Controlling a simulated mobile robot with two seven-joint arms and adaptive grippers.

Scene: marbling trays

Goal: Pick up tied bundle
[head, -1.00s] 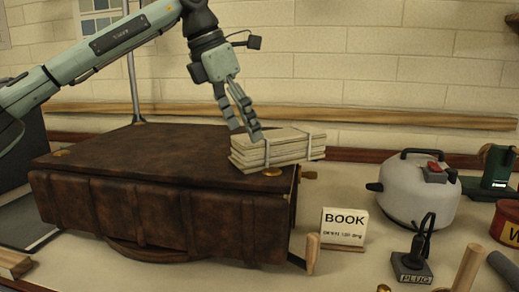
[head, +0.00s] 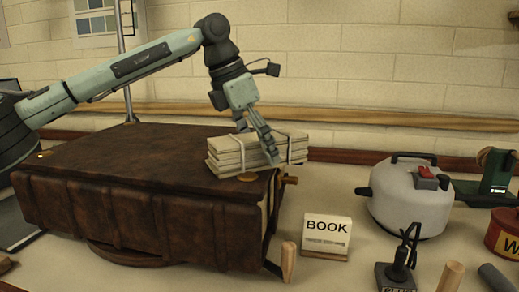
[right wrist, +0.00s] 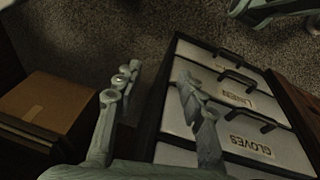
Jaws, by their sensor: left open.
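The tied bundle (head: 228,155) is a stack of flat cream pieces with pale bands around it. It lies on the right end of the large brown leather case (head: 110,160), near its edge. My left gripper (head: 258,146) is open and points down at the bundle in the head view. One finger crosses the bundle's top and front towards the right; the other is at its back edge, its tip partly hidden. I cannot tell whether the fingers touch it. My right gripper (right wrist: 157,76) is open and empty in the right wrist view, away from the bundle.
A "BOOK" sign (head: 327,230) and a wooden peg (head: 288,262) stand right of the case. Further right are a grey pot (head: 405,200) and a plug stand (head: 396,278). Below my right gripper are labelled drawers (right wrist: 235,122) and a cardboard box (right wrist: 45,100).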

